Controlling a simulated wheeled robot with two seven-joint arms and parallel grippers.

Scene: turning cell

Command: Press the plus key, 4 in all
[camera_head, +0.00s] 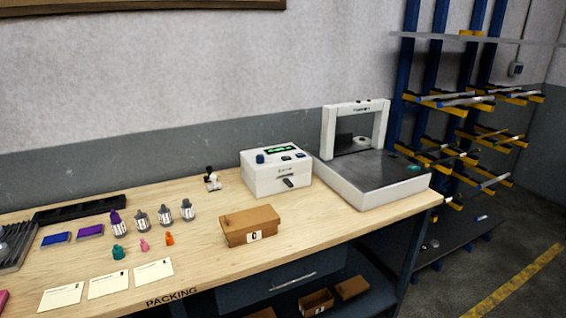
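A white box-shaped device (262,182) stands on the packing table, right of the middle. Its sloped top has a lit green display (279,149), a blue knob or button (260,159) and small dark keys (286,158). The marks on the keys are too small to read, so I cannot tell which is the plus key. A dark piece (288,182) sits on its front face. Neither of my grippers is in view, and nothing touches the device.
A white frame-like machine (372,195) with a dark plate stands close to its right. A cardboard box (249,226) lies in front. Bottles (187,210), coloured caps, ink pads (90,230), cards (108,285) and a black tray (80,210) fill the left. A rack (465,100) stands beyond the right edge.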

